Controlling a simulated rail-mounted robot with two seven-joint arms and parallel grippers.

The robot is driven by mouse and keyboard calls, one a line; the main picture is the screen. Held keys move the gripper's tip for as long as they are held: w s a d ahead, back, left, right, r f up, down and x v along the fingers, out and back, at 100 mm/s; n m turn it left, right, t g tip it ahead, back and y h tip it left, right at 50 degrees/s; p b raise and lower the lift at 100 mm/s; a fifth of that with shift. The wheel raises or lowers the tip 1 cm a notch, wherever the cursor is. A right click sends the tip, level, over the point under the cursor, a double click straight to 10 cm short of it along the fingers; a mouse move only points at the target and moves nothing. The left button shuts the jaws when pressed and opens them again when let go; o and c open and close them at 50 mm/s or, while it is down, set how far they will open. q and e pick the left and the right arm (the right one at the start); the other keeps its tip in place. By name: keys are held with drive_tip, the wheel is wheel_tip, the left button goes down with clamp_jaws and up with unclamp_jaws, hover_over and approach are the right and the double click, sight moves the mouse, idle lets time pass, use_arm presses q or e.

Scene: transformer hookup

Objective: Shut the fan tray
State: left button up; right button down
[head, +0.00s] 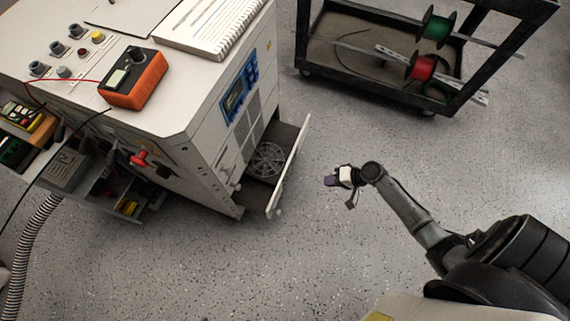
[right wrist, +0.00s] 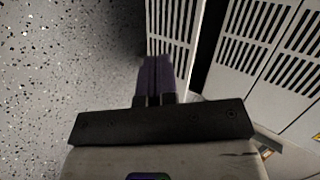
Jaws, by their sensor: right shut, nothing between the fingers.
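The fan tray (head: 266,162) is pulled out of the side of the white cabinet (head: 160,150) in the head view. A round fan guard shows inside it, and its pale front panel (head: 288,168) stands away from the cabinet. My right gripper (head: 330,181) is to the right of the front panel, apart from it in the head view. In the right wrist view its purple fingers (right wrist: 155,78) are together and hold nothing. Slotted pale panels (right wrist: 240,50) lie beyond and to the right of the fingers there; contact cannot be told. My left gripper is not in view.
An orange meter (head: 134,80) and a spiral notebook (head: 210,25) lie on the cabinet top. A black cart (head: 375,85) with green and red spools stands at the back right. Speckled floor is free around my right gripper.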

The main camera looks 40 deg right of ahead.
drive_tip(key=w+d+m+t, duration=0.2)
drive_tip(key=w+m+t, duration=0.1)
drive_tip(key=h+b, duration=0.1)
drive_tip(key=b, duration=0.4)
approach(290, 162)
drive_tip(key=w+f, duration=0.1)
drive_tip(key=w+a+f, duration=0.2)
drive_tip(key=f, duration=0.1)
drive_tip(key=shift+w+f, duration=0.1)
drive_tip(key=shift+w, duration=0.1)
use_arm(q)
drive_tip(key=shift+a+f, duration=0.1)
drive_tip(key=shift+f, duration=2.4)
use_arm(e)
drive_tip(key=shift+w+a+m, duration=0.3)
drive_tip(key=shift+w+a, duration=0.35)
drive_tip(key=shift+w, duration=0.3)
